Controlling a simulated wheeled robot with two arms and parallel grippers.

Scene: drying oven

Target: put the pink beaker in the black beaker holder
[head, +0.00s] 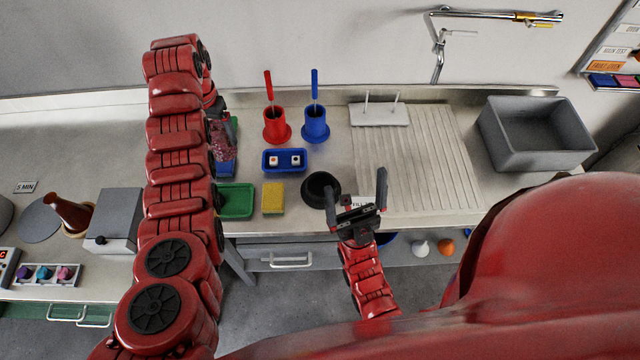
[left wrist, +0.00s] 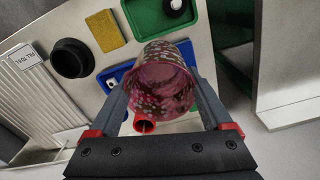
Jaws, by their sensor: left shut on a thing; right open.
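The pink speckled beaker (left wrist: 160,85) is clamped between the fingers of my left gripper (left wrist: 163,98) in the left wrist view. In the head view the beaker (head: 222,137) shows only partly beside my left arm, left of the blue tray. The black beaker holder (head: 321,188) stands empty on the counter, right of the yellow sponge. It also shows at the upper left of the left wrist view (left wrist: 70,58), apart from the beaker. My right gripper (head: 356,194) is open and empty, just right of the holder near the counter's front edge.
A blue tray (head: 284,169) with two small white items, a yellow sponge (head: 272,198) and a green tray (head: 236,214) lie left of the holder. Red (head: 277,125) and blue (head: 315,125) pots with upright sticks stand behind. A ribbed drainboard (head: 420,165) lies to the right.

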